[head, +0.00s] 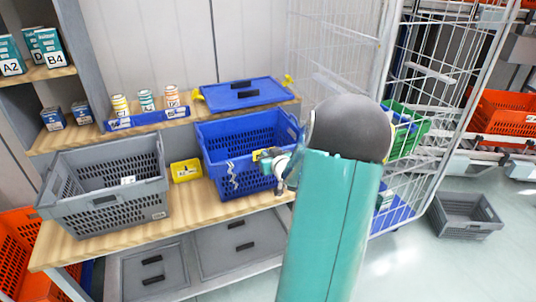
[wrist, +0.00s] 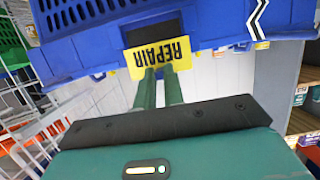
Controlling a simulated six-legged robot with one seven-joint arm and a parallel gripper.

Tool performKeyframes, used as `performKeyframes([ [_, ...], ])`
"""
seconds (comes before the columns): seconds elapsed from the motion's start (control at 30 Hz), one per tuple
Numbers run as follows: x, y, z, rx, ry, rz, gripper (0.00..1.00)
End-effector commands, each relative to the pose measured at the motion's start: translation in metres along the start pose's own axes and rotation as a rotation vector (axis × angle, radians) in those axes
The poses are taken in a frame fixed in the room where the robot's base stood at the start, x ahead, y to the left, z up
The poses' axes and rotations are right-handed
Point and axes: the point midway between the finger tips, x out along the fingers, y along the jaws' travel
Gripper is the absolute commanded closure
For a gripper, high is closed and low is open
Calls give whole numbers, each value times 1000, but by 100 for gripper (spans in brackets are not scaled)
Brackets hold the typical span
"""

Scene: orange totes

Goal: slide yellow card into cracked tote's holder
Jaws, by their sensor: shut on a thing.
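The blue tote (head: 222,140) stands on the wooden bench, with a white zigzag crack mark on its front wall. In the wrist view the tote (wrist: 90,45) fills the top, and part of the crack mark shows at upper right. A dark card holder (wrist: 150,30) is on its wall. My gripper (wrist: 160,75) is shut on the yellow card (wrist: 158,58), which reads REPAIR upside down. The card overlaps the holder's edge in the picture; I cannot tell whether it is inside. In the head view my gripper (head: 277,162) is at the tote's front right, with little of the card showing.
A grey tote (head: 105,190) and a small yellow bin (head: 186,170) are left of the blue tote. A blue lid (head: 242,94) and a blue tray of cans (head: 147,119) are behind. A wire cage trolley (head: 420,110) stands to the right. My arm hides the bench's right end.

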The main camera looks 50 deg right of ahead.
Motion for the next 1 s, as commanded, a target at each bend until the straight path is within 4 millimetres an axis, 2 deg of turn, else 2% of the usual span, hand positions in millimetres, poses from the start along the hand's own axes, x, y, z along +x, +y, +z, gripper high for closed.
performKeyframes([
  [1.0,7,0,22,2,0,0,99],
])
